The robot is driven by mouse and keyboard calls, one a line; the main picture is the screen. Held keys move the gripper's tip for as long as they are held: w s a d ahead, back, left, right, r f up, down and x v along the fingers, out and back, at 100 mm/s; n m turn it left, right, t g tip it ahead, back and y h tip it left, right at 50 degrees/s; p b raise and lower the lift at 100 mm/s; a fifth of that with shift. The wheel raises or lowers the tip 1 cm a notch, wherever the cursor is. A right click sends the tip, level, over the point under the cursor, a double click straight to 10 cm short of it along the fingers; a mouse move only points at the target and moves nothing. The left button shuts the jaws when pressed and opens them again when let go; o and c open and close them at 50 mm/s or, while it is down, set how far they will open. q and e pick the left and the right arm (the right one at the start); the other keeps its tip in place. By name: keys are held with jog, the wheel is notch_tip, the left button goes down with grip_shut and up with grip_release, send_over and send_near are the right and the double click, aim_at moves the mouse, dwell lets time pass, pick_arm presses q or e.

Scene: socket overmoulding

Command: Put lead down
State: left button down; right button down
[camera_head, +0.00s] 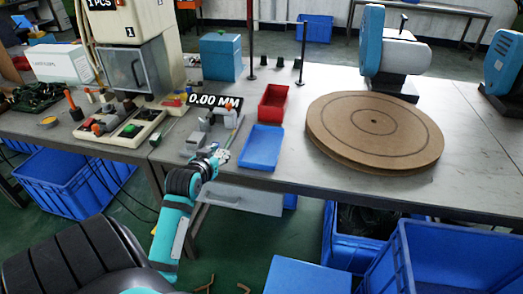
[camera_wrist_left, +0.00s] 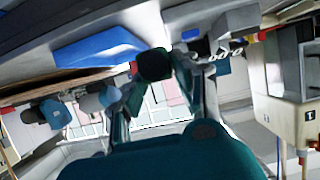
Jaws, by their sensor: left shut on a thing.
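My left gripper (camera_head: 217,157) is at the front edge of the metal bench, just left of the blue tray (camera_head: 262,148). In the left wrist view the gripper (camera_wrist_left: 160,75) has its two fingers on either side of a dark rounded thing (camera_wrist_left: 154,64), and it is shut on it. This is probably the end of the lead, but its full shape is hidden. In the head view the held thing is too small to make out. The blue tray also shows in the left wrist view (camera_wrist_left: 98,47), close to the gripper. My right gripper is not in view.
A measuring device with a 0.00 MM display (camera_head: 215,101) stands just behind my left gripper. A red tray (camera_head: 272,102) is behind the blue tray. A large round wooden disc (camera_head: 374,130) fills the bench to the right. Blue crates (camera_head: 440,262) stand below.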

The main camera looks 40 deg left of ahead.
pick_arm(q)
send_over(259, 160)
jog(key=shift+a+f, duration=0.1)
jog(key=shift+f, duration=0.45)
jog(key=shift+w+f, duration=0.1)
jog(key=shift+f, duration=1.7)
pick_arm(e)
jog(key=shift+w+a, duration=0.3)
pick_arm(q)
jog(key=shift+f, duration=0.2)
jog(key=c, duration=1)
grip_release()
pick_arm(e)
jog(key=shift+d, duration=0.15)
pick_arm(q)
jog(key=shift+r, duration=0.1)
